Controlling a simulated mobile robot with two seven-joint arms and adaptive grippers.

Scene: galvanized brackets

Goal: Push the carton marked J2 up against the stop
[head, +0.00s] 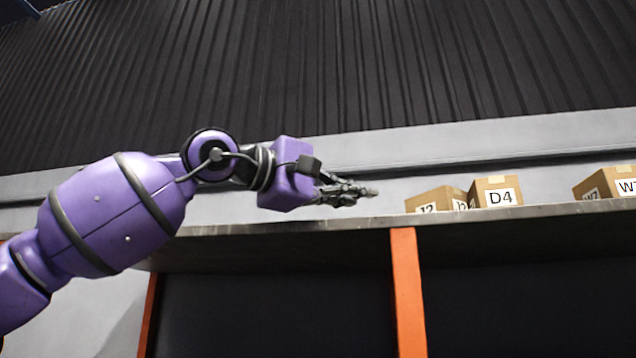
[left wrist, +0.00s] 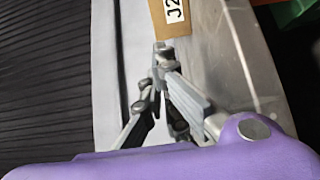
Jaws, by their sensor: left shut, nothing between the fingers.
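The brown carton marked J2 (head: 437,198) sits on the raised shelf, at its front part, with labels on two faces. It also shows at the top of the left wrist view (left wrist: 172,18), cut off by the frame edge. My left gripper (head: 370,191) is shut and empty, to the left of the J2 carton, with a small gap in the head view. In the left wrist view its fingertips (left wrist: 163,50) point toward the carton's labelled side; whether they touch it is hard to tell. I cannot make out a stop. My right gripper is out of view.
A carton marked D4 (head: 494,192) stands just right of J2, and a carton marked W7 (head: 606,186) stands farther right. The shelf's front edge (head: 330,217) runs below the gripper, above an orange upright (head: 406,290). A ribbed dark wall rises behind.

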